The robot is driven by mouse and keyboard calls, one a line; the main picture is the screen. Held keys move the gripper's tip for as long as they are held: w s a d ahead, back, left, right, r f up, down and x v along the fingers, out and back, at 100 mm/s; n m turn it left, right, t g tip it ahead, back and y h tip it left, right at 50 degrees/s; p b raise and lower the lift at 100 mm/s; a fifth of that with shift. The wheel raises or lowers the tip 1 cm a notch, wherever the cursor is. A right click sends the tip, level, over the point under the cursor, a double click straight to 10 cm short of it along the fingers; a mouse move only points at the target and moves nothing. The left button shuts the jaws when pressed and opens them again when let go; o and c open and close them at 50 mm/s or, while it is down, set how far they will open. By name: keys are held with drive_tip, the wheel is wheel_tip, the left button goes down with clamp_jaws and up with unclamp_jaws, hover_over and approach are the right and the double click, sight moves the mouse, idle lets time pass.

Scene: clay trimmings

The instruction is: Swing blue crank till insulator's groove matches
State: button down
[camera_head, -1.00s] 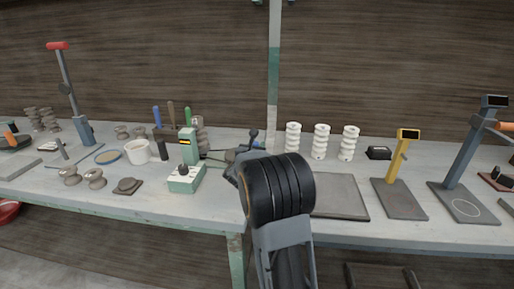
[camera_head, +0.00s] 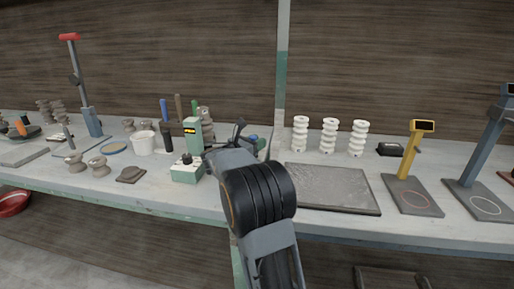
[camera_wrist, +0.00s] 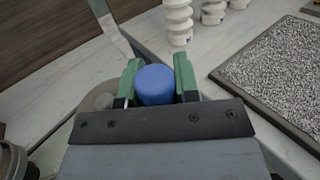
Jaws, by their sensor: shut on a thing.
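The round blue crank knob (camera_wrist: 155,85) sits between the green-tipped fingers of my gripper (camera_wrist: 157,80) in the wrist view, with a finger touching each side. In the head view my gripper (camera_head: 243,134) is at the bench behind my arm, which hides most of the crank. A grey-brown ribbed insulator (camera_head: 206,116) stands behind the green post with a lit display (camera_head: 192,132), partly hidden by it. I cannot make out its groove or how it is lined up.
Several white ribbed insulators (camera_head: 329,135) stand at the back. A grit-covered tray (camera_head: 332,186) lies to the right, beside a yellow stand (camera_head: 411,150). A green box with a black knob (camera_head: 186,170) and a white cup (camera_head: 144,143) are on the left.

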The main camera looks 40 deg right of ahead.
drive_tip(key=shift+w+a+m+g+b, duration=0.1)
drive_tip(key=shift+a+m+g+b, duration=0.3)
drive_tip(key=shift+g, duration=0.35)
drive_tip(key=shift+s+a+m+g+b, duration=0.15)
drive_tip(key=shift+a+m+g, duration=0.1)
drive_tip(key=shift+m+g, duration=0.4)
drive_tip(key=shift+w+a+m+g+b, duration=0.15)
drive_tip(key=shift+a+m+g+b, duration=0.15)
drive_tip(key=shift+g, duration=0.5)
drive_tip(key=c, duration=0.8)
unclamp_jaws()
drive_tip(key=shift+c, duration=0.2)
drive_tip(key=shift+w+a, duration=0.2)
drive_tip(key=shift+a, duration=1.05)
drive_tip(key=shift+w+a, duration=0.15)
drive_tip(key=shift+a, duration=1.1)
drive_tip(key=shift+w+a, duration=0.2)
drive_tip(key=shift+a, duration=1.05)
